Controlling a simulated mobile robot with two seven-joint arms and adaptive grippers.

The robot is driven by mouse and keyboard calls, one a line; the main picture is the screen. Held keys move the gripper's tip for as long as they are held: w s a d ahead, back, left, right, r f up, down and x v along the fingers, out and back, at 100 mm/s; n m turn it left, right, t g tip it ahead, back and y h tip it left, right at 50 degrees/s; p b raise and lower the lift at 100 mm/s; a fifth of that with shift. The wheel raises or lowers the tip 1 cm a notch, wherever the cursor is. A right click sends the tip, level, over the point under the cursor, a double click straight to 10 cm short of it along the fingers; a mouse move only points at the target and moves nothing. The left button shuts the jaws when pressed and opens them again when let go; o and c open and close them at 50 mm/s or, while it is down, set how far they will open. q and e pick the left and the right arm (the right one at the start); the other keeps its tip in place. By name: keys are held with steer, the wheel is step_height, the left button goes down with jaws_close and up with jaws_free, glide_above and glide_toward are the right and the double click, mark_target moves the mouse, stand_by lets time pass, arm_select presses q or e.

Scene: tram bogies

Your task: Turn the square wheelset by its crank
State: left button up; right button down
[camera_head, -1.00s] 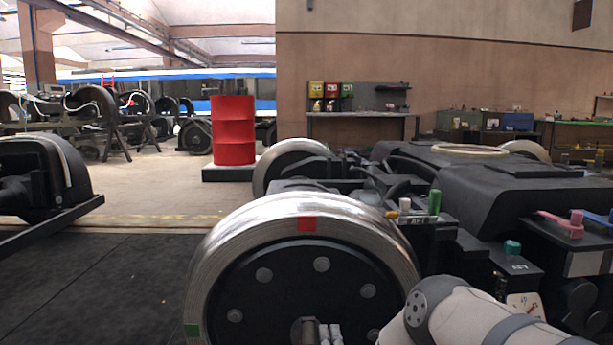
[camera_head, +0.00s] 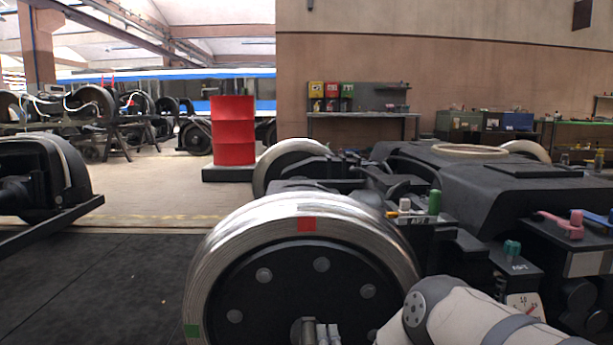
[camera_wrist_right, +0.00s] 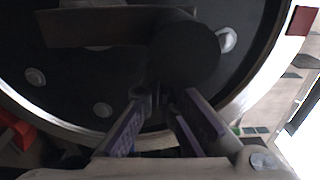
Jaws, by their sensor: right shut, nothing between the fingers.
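The near wheel (camera_head: 215,250) of the wheelset stands in the lower middle of the head view, with a bright steel rim and a dark, bolted disc. A red mark (camera_head: 307,223) is at the top of its rim and a green mark (camera_head: 191,331) at the lower left. The wrist view shows the crank's dark arm (camera_wrist_right: 90,27) and its round, dark handle end (camera_wrist_right: 186,54) in front of the disc. My right gripper (camera_wrist_right: 164,93) is shut and empty, its fingertips close to the handle end; I cannot tell if they touch. My left gripper is out of view.
The dark bogie frame (camera_head: 520,190) fills the right side, with a green cylinder (camera_head: 435,202) and a pink handle (camera_head: 575,222) on it. A red drum (camera_head: 233,130) stands behind. Another wheel (camera_head: 290,165) is beyond.

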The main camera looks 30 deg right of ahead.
mark_target(304, 334)
steer(key=shift+w+a+r, duration=0.35)
steer(key=shift+w+a, duration=0.05)
steer(key=shift+a, duration=0.25)
steer(key=shift+w+a+r, duration=0.15)
steer(key=shift+w+a, duration=0.3)
steer(key=shift+a, duration=0.35)
steer(key=shift+w+a, duration=0.5)
steer(key=shift+a, duration=0.2)
